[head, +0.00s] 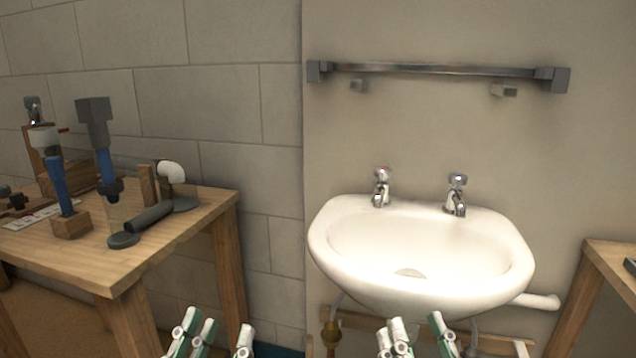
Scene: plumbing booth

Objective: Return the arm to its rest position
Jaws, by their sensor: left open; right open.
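My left gripper (222,338) is at the bottom of the head view, left of the sink, with its fingers apart and nothing between them. My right gripper (418,335) is at the bottom middle, in front of and below the sink's front rim in the picture, also open and empty. Only the finger ends of both grippers show; the arms are out of the picture.
A white sink (330,250) with two chrome taps hangs on the wall. A metal rail (440,69) is above it. A wooden bench (185,238) with several tools stands at left. Another wooden table (610,256) is at the right edge.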

